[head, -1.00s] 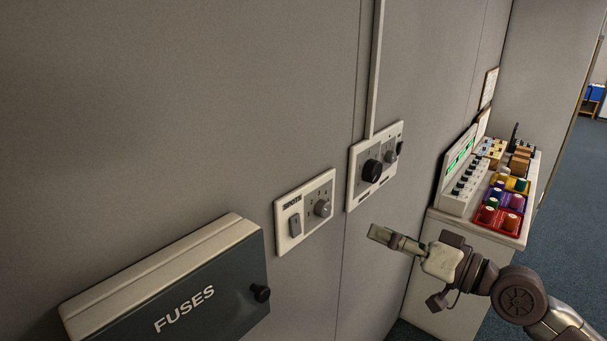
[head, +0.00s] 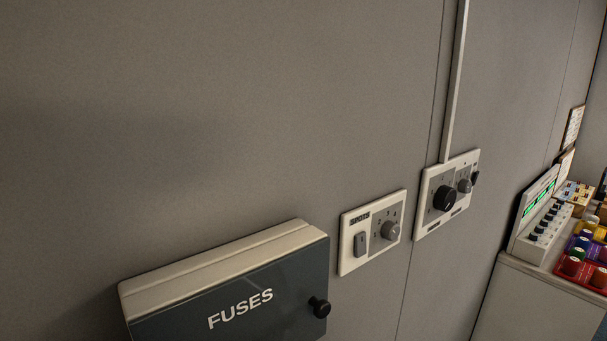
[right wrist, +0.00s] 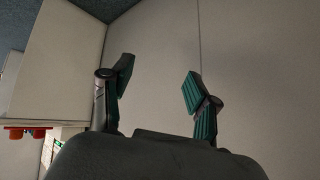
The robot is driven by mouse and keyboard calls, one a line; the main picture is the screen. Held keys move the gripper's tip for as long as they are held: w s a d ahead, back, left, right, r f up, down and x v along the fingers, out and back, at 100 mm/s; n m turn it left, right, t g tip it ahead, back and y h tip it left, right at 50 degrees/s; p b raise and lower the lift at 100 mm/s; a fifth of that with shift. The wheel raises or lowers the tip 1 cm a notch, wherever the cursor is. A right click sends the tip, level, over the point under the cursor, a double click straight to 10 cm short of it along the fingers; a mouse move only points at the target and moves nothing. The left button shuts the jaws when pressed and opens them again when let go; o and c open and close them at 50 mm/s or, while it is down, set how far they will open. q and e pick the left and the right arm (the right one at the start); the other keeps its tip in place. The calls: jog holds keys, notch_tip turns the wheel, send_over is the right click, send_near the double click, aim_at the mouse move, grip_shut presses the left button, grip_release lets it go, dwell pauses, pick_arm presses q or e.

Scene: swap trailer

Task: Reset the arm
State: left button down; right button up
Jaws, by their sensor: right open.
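My right gripper (right wrist: 158,85) shows in the right wrist view with its two fingers spread apart and nothing between them. Plain wall panels lie beyond the fingers. Neither arm shows in the head view now, and my left gripper is in no view.
In the head view a FUSES box (head: 235,290), a SPOTS switch panel (head: 350,263) and another knob panel (head: 427,220) are on the grey wall. A white cabinet (head: 530,300) at right carries a control unit (head: 522,238) and coloured trays. Red items (right wrist: 25,132) show in the wrist view.

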jog(key=s+a+f+n+g+b, duration=0.1)
jog(key=s+a+f, duration=0.4)
jog(key=s, duration=0.6)
jog(key=s+a+f+n+g+b, duration=0.1)
jog(key=s+a+f+g, duration=0.3)
jog(key=s+f, duration=0.6)
jog(key=s+a+f+n+g, duration=0.2)
jog(key=s+a+f, duration=0.5)
jog(key=s, duration=0.4)
jog(key=shift+s+f+n+b, duration=0.4)
jog(key=shift+f+n, duration=0.05)
jog(key=shift+n, duration=0.25)
